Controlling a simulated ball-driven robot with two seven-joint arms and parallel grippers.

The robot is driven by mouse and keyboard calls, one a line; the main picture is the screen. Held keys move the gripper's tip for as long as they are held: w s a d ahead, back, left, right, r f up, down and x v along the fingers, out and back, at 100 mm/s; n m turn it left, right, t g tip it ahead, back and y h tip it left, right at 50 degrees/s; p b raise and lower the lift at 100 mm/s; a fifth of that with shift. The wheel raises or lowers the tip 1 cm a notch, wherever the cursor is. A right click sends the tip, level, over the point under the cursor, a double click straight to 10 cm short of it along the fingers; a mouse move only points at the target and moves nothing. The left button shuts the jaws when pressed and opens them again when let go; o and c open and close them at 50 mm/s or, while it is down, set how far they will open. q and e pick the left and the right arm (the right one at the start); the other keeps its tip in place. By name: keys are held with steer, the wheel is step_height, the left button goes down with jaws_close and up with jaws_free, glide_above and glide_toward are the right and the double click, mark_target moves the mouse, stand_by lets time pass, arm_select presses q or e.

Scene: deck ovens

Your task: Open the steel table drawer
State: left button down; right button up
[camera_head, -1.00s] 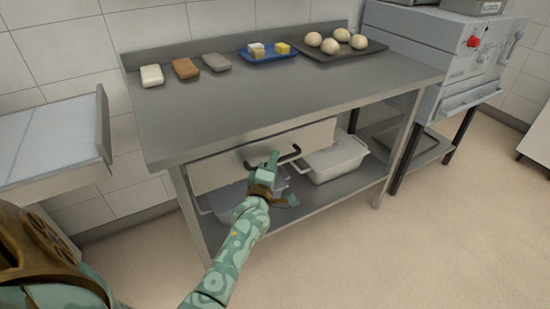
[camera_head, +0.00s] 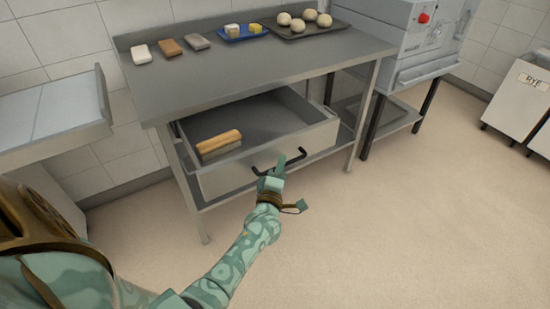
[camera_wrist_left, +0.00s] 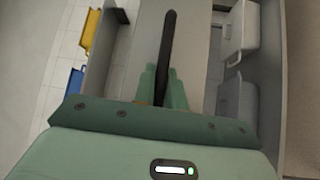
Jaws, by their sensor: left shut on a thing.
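The steel table (camera_head: 250,80) has a drawer (camera_head: 268,155) under its top, pulled well out toward me. A brush with a wooden handle (camera_head: 218,141) lies inside the drawer. The dark bar handle (camera_head: 291,160) is on the drawer front. My left gripper (camera_head: 280,167) is shut on this handle. In the left wrist view the dark handle (camera_wrist_left: 167,50) runs between the two green fingers (camera_wrist_left: 162,86). My right gripper is not in view.
On the table top are several small blocks, a blue tray (camera_head: 243,34) and a dark tray (camera_head: 290,32) with dough balls. A grey oven unit (camera_head: 415,45) stands to the right. The floor (camera_head: 400,220) before the table is clear.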

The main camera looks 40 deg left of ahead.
arm_select(q)
steer(key=shift+s+d, duration=0.25)
steer(key=shift+d, duration=0.3)
steer(key=shift+s+d, duration=0.2)
steer(key=shift+d, duration=0.45)
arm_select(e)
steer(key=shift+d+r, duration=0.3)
arm_select(q)
steer(key=shift+f, duration=0.1)
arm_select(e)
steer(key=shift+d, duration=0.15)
arm_select(q)
steer(key=c, duration=1.5)
jaws_free()
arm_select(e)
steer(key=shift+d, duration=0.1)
arm_select(q)
steer(key=shift+o, duration=0.2)
steer(key=shift+s, duration=0.15)
